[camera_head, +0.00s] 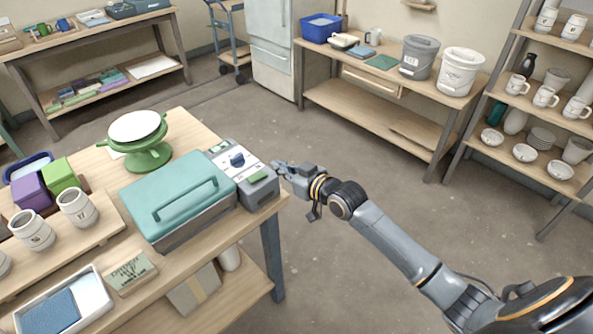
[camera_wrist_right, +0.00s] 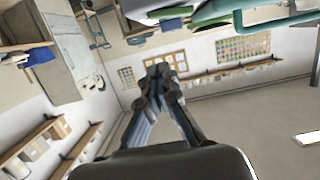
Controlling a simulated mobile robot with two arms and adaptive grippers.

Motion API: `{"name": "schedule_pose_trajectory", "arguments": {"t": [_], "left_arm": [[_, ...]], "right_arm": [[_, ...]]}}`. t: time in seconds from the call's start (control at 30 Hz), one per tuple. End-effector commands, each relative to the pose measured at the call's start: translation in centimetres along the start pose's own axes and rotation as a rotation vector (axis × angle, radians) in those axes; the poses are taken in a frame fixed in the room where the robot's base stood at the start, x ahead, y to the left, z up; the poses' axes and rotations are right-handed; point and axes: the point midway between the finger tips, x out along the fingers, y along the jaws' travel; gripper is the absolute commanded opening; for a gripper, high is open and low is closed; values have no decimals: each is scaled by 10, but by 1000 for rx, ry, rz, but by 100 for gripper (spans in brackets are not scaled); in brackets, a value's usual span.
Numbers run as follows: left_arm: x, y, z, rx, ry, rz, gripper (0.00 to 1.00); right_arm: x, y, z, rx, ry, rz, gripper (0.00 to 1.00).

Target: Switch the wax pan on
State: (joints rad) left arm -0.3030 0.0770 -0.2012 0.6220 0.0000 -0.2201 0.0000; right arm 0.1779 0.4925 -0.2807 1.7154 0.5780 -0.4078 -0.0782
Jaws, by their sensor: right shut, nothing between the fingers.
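The wax pan (camera_head: 178,200) has a teal lid with a handle and sits on the near wooden table; its lid is down. My left gripper is in neither view.
A green banding wheel (camera_head: 149,158) stands behind the pan. Mugs (camera_head: 77,207) on a board are at left, a white tray (camera_head: 95,296) in front. A bench with buckets (camera_head: 461,72) is at the back. Open floor lies right of the table.

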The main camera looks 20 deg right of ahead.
Motion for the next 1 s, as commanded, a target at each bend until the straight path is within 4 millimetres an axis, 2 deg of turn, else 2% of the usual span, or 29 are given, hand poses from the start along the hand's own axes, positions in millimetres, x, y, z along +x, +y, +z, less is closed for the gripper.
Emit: {"name": "schedule_pose_trajectory", "arguments": {"t": [0.1,0.33,0.9,1.0], "left_arm": [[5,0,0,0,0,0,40],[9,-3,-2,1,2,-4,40],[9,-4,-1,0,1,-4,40],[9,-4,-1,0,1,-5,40]], "right_arm": [[-24,1,2,-4,1,0,0],[-52,2,0,-3,2,0,0],[-57,2,-1,-1,3,0,0],[-56,5,7,4,-10,7,0]]}}
